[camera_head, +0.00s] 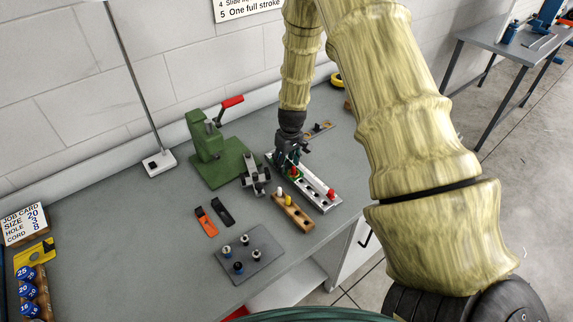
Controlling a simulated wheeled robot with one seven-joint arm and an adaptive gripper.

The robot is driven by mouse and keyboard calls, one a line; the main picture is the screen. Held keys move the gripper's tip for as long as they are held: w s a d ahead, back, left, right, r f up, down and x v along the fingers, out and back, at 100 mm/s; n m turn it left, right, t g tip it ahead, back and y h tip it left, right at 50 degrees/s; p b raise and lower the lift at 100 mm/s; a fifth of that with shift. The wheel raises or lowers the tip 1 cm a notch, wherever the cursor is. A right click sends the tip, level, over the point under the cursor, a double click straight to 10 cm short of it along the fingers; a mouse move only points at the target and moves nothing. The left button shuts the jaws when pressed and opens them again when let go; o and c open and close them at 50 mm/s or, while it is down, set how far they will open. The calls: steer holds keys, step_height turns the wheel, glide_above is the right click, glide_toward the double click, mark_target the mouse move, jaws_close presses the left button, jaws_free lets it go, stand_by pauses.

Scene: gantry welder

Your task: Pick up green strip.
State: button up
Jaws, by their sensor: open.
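My gripper (291,164) points down over the far part of a pale metal rail (318,191) on the grey bench. It is open. A small green piece (296,175), likely the green strip, shows at the rail just below and beside the fingertips, with a bit of red by it. The gripper partly hides it, so its full shape and any contact with the fingers cannot be told.
A green press (206,140) with a red handle stands left of my gripper. A wooden block (293,211) with pegs, an orange strip (206,222), a black strip (222,211) and a grey plate (248,256) lie nearer.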

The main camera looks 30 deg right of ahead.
steer(key=c, duration=0.9)
steer(key=shift+c, duration=0.2)
